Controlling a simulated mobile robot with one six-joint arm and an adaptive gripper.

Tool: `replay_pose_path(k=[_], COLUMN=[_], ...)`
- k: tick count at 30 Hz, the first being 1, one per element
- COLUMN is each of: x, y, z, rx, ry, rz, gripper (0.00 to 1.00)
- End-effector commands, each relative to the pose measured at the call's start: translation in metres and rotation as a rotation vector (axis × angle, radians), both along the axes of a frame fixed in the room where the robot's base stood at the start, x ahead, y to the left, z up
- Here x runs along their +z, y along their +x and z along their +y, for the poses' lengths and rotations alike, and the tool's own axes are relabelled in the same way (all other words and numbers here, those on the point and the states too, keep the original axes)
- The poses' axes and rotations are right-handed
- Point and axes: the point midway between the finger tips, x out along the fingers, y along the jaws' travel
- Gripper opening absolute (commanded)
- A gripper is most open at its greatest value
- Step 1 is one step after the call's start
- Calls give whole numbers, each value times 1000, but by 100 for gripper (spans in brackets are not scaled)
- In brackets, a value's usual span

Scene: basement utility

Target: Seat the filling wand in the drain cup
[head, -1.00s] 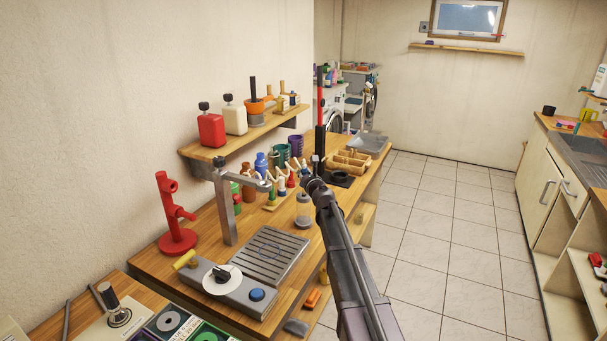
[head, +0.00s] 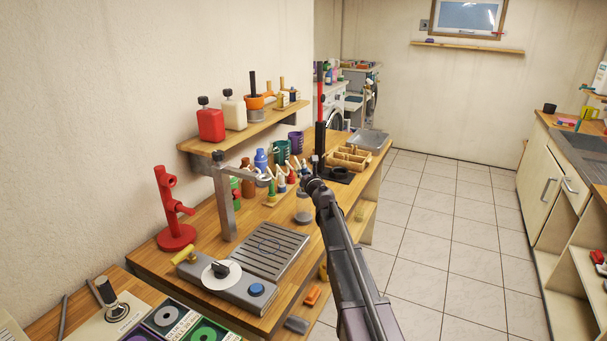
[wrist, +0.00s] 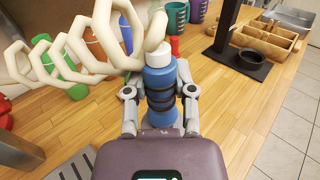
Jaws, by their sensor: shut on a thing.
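The filling wand (wrist: 159,79) looks like a blue, bottle-shaped body with a white collar and dark bands. A cream hose of large links (wrist: 88,48) runs from its top to the left. My gripper (wrist: 160,97) is shut around the blue body and holds it roughly upright in the wrist view. In the head view my gripper (head: 314,184) is mostly hidden behind my arm. A dark round cup (wrist: 252,61), apparently the drain cup, stands on a black plate beyond the wand to the right. It also shows in the head view (head: 340,174). The wand is apart from it.
A red-and-black column (head: 320,132) rises beside the cup. A wooden divided tray (head: 348,158) stands behind it. Bench space before the cup is clear.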

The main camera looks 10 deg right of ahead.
Motion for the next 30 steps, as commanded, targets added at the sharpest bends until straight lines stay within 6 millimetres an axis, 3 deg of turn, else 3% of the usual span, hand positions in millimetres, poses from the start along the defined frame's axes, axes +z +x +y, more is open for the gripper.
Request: replay_pose_path(k=[26, 27, 30], x=[-20, -19, -19], y=[0, 0, 0], z=[0, 0, 0], rx=[0, 0, 0], ry=[0, 0, 0], rz=[0, 0, 0], gripper=[0, 39, 69])
